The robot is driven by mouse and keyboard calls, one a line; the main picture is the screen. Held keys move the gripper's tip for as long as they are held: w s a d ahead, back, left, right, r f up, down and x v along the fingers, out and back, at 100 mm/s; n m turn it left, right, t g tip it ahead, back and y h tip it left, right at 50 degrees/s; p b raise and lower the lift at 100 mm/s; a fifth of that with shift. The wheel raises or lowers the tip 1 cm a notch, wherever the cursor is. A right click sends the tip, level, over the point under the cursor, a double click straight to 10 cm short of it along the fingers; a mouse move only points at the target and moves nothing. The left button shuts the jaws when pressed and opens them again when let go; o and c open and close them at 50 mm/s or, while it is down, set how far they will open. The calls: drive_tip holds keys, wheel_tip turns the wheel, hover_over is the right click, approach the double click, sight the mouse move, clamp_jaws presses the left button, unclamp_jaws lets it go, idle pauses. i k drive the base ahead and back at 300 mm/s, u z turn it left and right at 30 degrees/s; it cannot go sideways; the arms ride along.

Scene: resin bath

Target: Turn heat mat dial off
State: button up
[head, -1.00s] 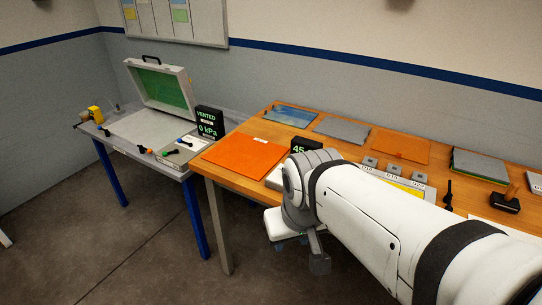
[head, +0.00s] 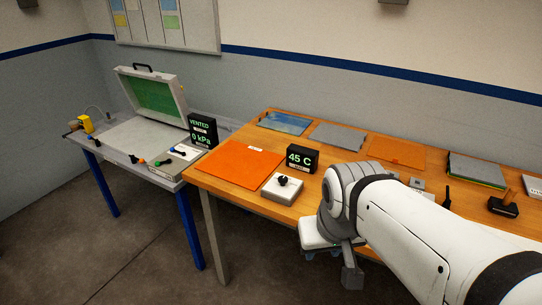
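The heat mat dial is a black knob (head: 283,181) on top of a small pale control box (head: 290,197) at the front edge of the wooden bench. A black display (head: 302,158) just behind it reads 45 C. The orange mat (head: 238,163) lies flat to the left of the box. The end of my arm is to the right of the box and in front of the bench edge, apart from the dial. My fingers cannot be made out, so I cannot tell whether my gripper is open or shut.
A side table at left holds an open case (head: 150,100) with a green lid lining, small coloured-tipped valves and a display (head: 203,132) reading VENTED, 0 kPa. Sheets and a stack (head: 476,168) lie along the bench's back. A black-based tool (head: 504,205) stands at right.

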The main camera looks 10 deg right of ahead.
sight(283, 180)
drive_tip(key=u, duration=0.05)
drive_tip(key=i, duration=0.95)
drive_tip(key=z, duration=0.05)
